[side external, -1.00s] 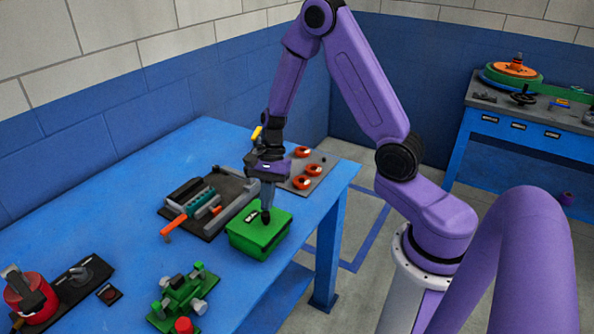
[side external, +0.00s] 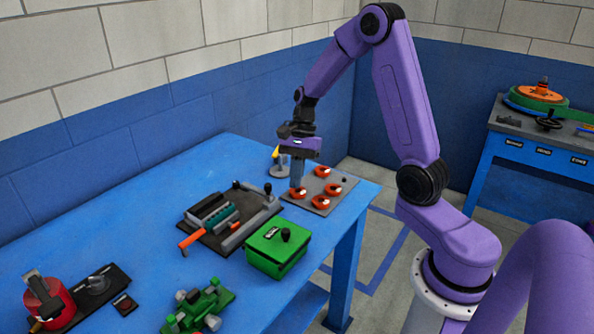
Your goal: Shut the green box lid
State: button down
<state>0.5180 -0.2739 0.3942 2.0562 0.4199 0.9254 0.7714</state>
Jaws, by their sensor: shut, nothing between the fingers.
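The green box (side external: 277,255) stands near the front right edge of the blue table. Its green lid (side external: 268,240), with a black knob and a small label on top, lies flat on the box and looks shut. My gripper (side external: 297,186) points down over the panel with orange-red knobs, behind and to the right of the box. It is shut, empty and apart from the box. Its fingertips are at or just above the leftmost knob; I cannot tell whether they touch it.
The grey panel (side external: 322,205) holds several orange-red knobs (side external: 333,189). A dark tray with an orange handle (side external: 189,242) lies left of the box. A green fixture (side external: 205,306) and a red cylinder (side external: 47,300) stand nearer the front. The table (side external: 130,220) is clear at the back left.

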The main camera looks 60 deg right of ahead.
jog(key=s+d+f+m+g+y, duration=0.1)
jog(key=s+d+f+m+y, duration=0.1)
jog(key=s+d+f+y, duration=0.3)
jog(key=m+t+y, duration=0.4)
jog(key=t+y, duration=0.3)
jog(key=y, duration=0.1)
send_near(289, 231)
jog(key=x, duration=0.6)
jog(key=shift+w+f, duration=0.4)
